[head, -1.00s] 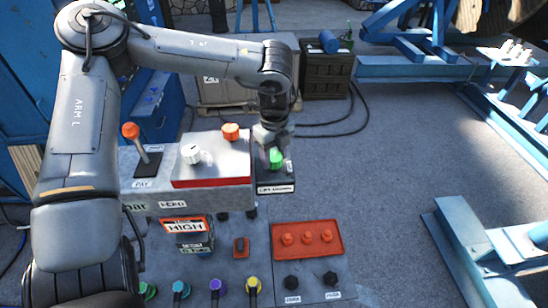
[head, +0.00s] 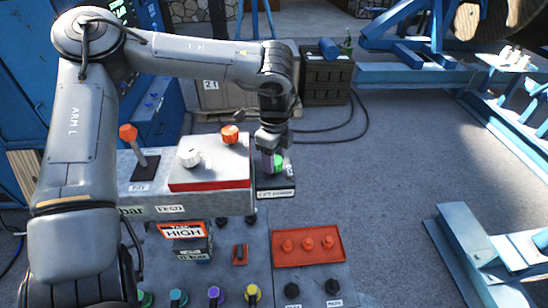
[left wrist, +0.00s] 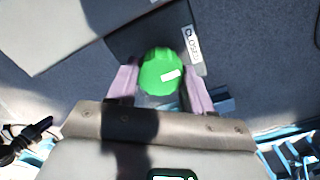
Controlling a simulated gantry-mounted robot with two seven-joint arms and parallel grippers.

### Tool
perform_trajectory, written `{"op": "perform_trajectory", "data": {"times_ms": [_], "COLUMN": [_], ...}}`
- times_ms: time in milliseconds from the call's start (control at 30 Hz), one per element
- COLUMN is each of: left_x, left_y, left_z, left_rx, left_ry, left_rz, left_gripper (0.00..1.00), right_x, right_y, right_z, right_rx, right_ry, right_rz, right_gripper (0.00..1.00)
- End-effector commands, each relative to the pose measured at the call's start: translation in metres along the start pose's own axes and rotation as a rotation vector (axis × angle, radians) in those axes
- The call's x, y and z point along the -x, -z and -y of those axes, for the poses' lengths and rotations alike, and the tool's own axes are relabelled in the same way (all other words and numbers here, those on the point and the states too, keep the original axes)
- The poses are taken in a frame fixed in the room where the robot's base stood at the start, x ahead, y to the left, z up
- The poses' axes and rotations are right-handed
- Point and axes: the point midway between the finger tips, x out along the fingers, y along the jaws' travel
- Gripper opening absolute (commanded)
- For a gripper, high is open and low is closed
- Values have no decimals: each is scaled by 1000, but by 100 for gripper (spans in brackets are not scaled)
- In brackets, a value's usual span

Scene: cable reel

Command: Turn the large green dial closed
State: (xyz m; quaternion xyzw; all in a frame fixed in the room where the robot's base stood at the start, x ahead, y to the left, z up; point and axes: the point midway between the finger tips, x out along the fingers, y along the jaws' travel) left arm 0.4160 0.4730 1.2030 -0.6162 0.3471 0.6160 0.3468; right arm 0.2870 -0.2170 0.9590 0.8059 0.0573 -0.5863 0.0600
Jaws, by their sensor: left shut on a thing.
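The large green dial (head: 278,161) stands on a small dark box at the right end of the grey control console, partly hidden by my gripper in the head view. In the left wrist view the dial (left wrist: 160,72) is a round green knob with a white mark on its right side. A label beside it reads "CLOSED". My left gripper (head: 270,160) points down over the dial. Its two pinkish fingers (left wrist: 158,90) are on either side of the knob, and it is shut on it. My right gripper is not in view.
The console panel (head: 205,165) beside the dial carries a white knob (head: 189,157), an orange knob (head: 230,134) and an orange-topped lever (head: 128,132). A red tray (head: 308,246) with red knobs lies in front. Open floor is to the right.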

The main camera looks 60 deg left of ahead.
Motion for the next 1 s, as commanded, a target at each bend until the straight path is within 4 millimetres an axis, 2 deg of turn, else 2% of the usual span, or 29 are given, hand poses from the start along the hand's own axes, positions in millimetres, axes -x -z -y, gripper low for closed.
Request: {"op": "perform_trajectory", "data": {"times_ms": [167, 200, 367, 733, 867, 1000], "left_x": [-1, -1, -1, 4, 18, 41], "left_y": [-1, -1, -1, 0, 0, 0], "left_z": [0, 0, 0, 0, 1, 1], "left_rx": [4, 4, 3, 0, 0, 0], "left_ry": [0, 0, 0, 1, 4, 5], "left_rz": [2, 2, 2, 1, 1, 1], "left_gripper": [20, 54, 76, 76, 76, 76], "right_x": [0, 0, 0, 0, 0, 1], "right_y": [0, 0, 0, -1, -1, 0], "right_z": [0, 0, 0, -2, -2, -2], "right_rx": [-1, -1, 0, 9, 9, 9], "right_ry": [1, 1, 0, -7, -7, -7], "right_rz": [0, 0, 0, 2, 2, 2], "right_gripper": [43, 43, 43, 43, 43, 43]}}
